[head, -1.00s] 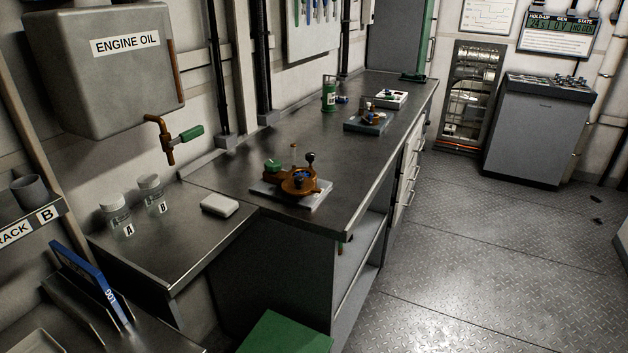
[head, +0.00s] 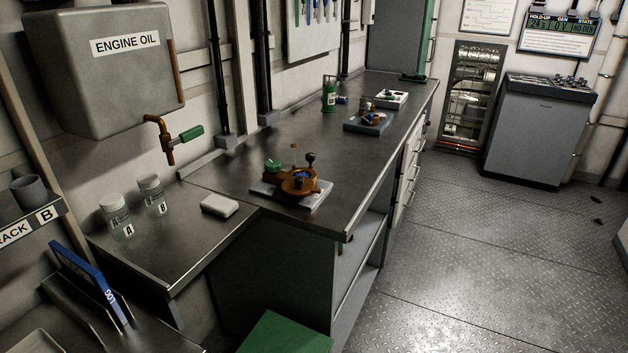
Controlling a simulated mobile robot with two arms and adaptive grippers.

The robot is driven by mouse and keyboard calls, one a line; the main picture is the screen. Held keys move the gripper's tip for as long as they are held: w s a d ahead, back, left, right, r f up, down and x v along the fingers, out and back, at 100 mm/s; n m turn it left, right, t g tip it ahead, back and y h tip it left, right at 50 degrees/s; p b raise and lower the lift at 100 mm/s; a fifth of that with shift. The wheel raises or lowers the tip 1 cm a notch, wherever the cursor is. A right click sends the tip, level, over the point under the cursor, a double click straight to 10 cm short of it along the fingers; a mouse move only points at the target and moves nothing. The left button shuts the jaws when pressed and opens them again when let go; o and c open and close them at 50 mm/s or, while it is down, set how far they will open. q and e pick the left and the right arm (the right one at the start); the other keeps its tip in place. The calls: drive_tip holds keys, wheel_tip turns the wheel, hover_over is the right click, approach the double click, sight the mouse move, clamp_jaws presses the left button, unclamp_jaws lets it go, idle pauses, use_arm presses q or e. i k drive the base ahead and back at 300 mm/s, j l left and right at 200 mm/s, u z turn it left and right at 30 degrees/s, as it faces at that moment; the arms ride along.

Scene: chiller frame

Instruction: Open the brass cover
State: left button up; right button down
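A round brass device (head: 303,187) sits on a pale grey plate (head: 262,191) near the front end of the long dark bench. A black knob (head: 310,159) stands up on it, and a green part (head: 273,166) is at its left. Dark and blue details show on its middle. Which brass piece is the cover, and whether it is open or shut, is too small to tell. A small brown spot (head: 293,146) shows just above and behind the device. Neither of my grippers is in view.
A low side bench (head: 190,240) holds jars A (head: 116,218) and B (head: 152,197) and a white block (head: 219,205). An engine oil tank (head: 105,75) with a green-handled tap (head: 190,134) hangs above.

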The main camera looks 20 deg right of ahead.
sight(296, 186)
drive_tip(key=i+l+u, duration=0.1)
drive_tip(key=l, duration=0.3)
drive_tip(key=i+l, duration=0.2)
drive_tip(key=l, duration=0.2)
drive_tip(key=i+l+u, duration=0.15)
drive_tip(key=l, duration=0.25)
drive_tip(key=i+l, duration=0.1)
drive_tip(key=l, duration=0.35)
drive_tip(key=i+l+u, duration=0.15)
drive_tip(key=l, duration=0.25)
